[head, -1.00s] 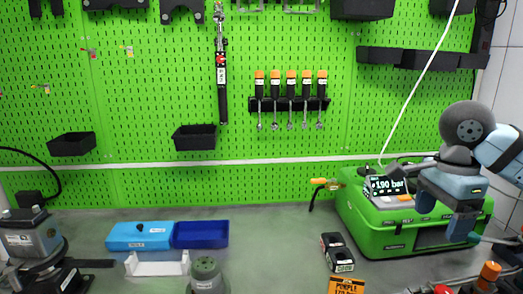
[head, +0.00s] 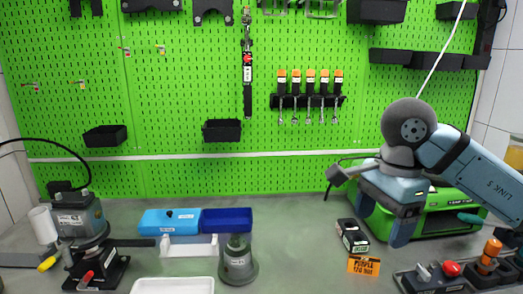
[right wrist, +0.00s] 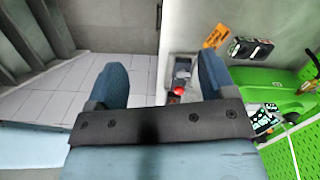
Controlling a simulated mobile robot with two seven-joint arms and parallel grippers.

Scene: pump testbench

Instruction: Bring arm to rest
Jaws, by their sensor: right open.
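My right arm reaches in from the right in the head view. Its right gripper (head: 385,215) hangs in front of the green case, with blue fingers pointing down and apart. In the right wrist view the same right gripper (right wrist: 161,82) is open, with nothing between its fingers. White floor tiles and the bench edge show beyond the fingers. My left gripper is in neither view now.
The green case (head: 455,210) stands behind my right gripper. A dark device (head: 352,236), an orange label (head: 364,265) and a panel with a red button (head: 452,269) lie nearby. A blue case (head: 168,222) and grey pump part (head: 238,262) stand left. The bench middle is clear.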

